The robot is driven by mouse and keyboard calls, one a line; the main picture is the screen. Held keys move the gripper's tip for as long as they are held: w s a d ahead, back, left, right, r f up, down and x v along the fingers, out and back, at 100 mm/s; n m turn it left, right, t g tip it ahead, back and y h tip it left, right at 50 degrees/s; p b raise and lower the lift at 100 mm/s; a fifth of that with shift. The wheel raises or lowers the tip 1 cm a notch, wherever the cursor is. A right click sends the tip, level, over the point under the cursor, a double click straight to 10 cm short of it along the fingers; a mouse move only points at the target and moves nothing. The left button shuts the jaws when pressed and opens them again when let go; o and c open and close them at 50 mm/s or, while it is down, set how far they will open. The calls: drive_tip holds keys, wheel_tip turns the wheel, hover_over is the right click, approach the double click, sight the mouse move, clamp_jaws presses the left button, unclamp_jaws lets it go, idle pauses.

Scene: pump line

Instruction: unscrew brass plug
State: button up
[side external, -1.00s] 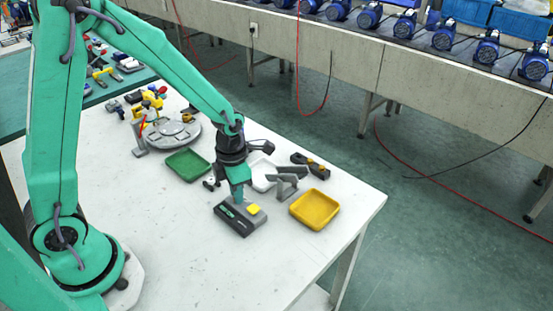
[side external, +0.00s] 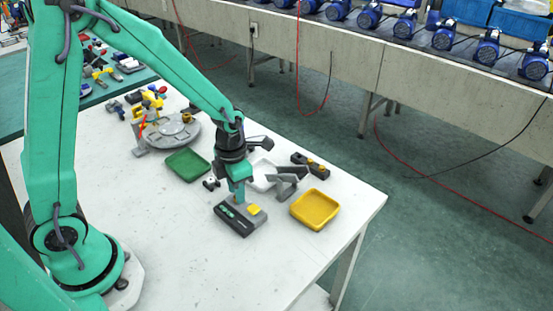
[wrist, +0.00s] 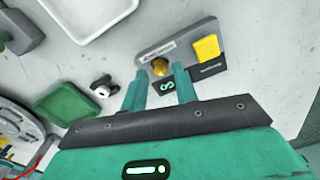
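In the wrist view a round brass plug (wrist: 160,67) sits in a grey and black block (wrist: 165,46) that has a yellow pad (wrist: 207,47) and a lit green mark. My gripper (wrist: 160,80) has its two teal fingers apart, with the plug in the gap at or just beyond the fingertips. No contact between fingers and plug shows. In the side view my gripper (side external: 237,203) points down at the same block (side external: 232,220), over its side away from the yellow pad (side external: 254,209). The plug is hidden there behind the gripper.
A yellow tray (side external: 315,222) stands right of the block, with a grey stand (side external: 288,185) behind. A green tray (side external: 187,177), a white tray (side external: 262,184) and a dark block with brass pieces (side external: 311,165) are nearby. A round grey plate (side external: 170,142) lies further back. The front table is clear.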

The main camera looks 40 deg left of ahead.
drive_tip(key=shift+r, duration=1.9)
drive_tip(key=m, duration=0.7)
drive_tip(key=shift+r, duration=0.25)
drive_tip(key=m, duration=0.4)
drive_tip(key=shift+r+m, duration=0.15)
drive_tip(key=shift+m, duration=0.15)
drive_tip(key=m, duration=0.3)
drive_tip(key=shift+r, duration=0.15)
drive_tip(key=m, duration=0.5)
drive_tip(key=shift+r, duration=0.15)
drive_tip(key=m, duration=0.4)
drive_tip(key=shift+r+m, duration=0.15)
drive_tip(key=shift+m, duration=0.15)
drive_tip(key=m, duration=0.5)
drive_tip(key=shift+r, duration=0.2)
drive_tip(key=m, duration=0.4)
drive_tip(key=shift+r+m, duration=0.15)
drive_tip(key=shift+m, duration=0.25)
